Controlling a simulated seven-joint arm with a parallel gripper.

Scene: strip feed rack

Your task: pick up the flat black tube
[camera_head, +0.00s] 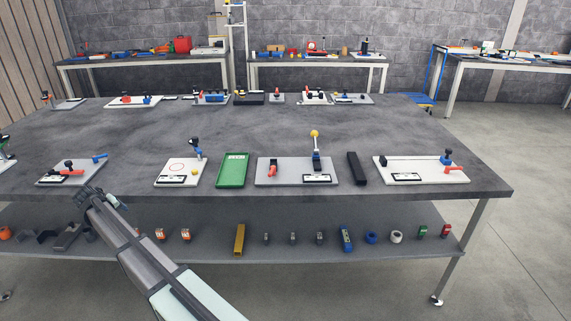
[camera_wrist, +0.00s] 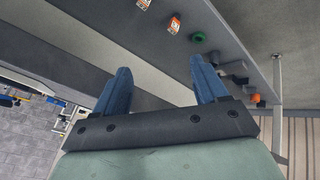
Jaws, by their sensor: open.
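A long, flat black tube (camera_head: 357,168) lies on the grey table top. My gripper (camera_head: 84,193) is at the table's front edge on the left, far from the tube. In the wrist view, my gripper's (camera_wrist: 160,75) two blue fingers stand wide apart with nothing between them. The tube does not show in the wrist view.
A board with a yellow-knobbed lever (camera_head: 315,135) stands just left of the tube. A board with a blue block (camera_head: 446,158) is to its right. A green tray (camera_head: 233,170) lies further left. The lower shelf (camera_head: 270,250) holds several small parts.

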